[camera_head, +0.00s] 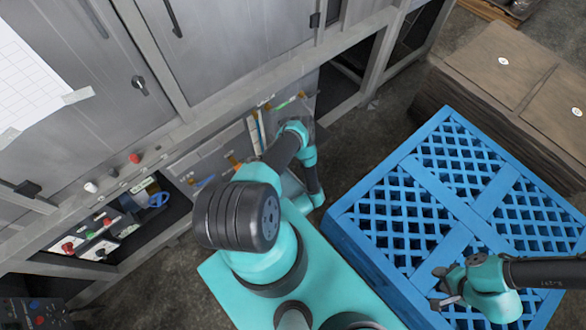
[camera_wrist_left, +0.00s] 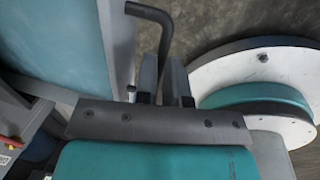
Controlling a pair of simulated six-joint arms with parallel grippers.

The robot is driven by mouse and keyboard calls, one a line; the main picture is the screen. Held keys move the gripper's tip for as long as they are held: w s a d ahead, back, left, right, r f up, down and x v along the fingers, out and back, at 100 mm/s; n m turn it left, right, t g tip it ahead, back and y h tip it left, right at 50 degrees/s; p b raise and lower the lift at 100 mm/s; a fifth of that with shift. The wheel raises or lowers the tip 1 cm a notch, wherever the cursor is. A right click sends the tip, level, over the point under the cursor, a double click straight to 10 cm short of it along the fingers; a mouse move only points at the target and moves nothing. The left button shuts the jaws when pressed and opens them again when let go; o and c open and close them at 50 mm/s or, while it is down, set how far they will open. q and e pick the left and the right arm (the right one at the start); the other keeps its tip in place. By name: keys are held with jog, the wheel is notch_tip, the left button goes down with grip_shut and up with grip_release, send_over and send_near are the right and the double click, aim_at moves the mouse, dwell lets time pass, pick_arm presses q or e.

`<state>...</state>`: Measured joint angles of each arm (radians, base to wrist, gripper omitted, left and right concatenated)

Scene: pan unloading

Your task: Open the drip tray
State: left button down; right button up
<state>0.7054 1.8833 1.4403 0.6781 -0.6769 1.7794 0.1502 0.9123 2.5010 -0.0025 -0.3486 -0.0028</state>
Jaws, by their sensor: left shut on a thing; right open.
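In the left wrist view my left gripper (camera_wrist_left: 164,86) is shut on a black bent bar (camera_wrist_left: 152,14), which looks like a handle. The bar rises between the fingers and bends to the left at its top. In the head view the left arm reaches down to the front of the grey cabinet, and its fingers are hidden. I cannot clearly make out the drip tray; what the bar belongs to is not clear. My right gripper (camera_head: 441,288) is open and empty above the blue pallet, at the lower right of the head view.
The grey cabinet (camera_head: 230,60) fills the upper left. An open bay (camera_head: 150,215) with switches and a blue ring is low on its front. The blue pallet (camera_head: 400,180) and stacked brown boards (camera_head: 500,65) stand at right. Bare floor (camera_head: 380,120) lies between.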

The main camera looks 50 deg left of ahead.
pick_arm(q)
jog(key=shift+d, duration=0.75)
jog(key=c, duration=1.2)
grip_release()
jog(key=d+r, duration=0.3)
jog(key=r, duration=1.4)
jog(key=shift+d, duration=0.2)
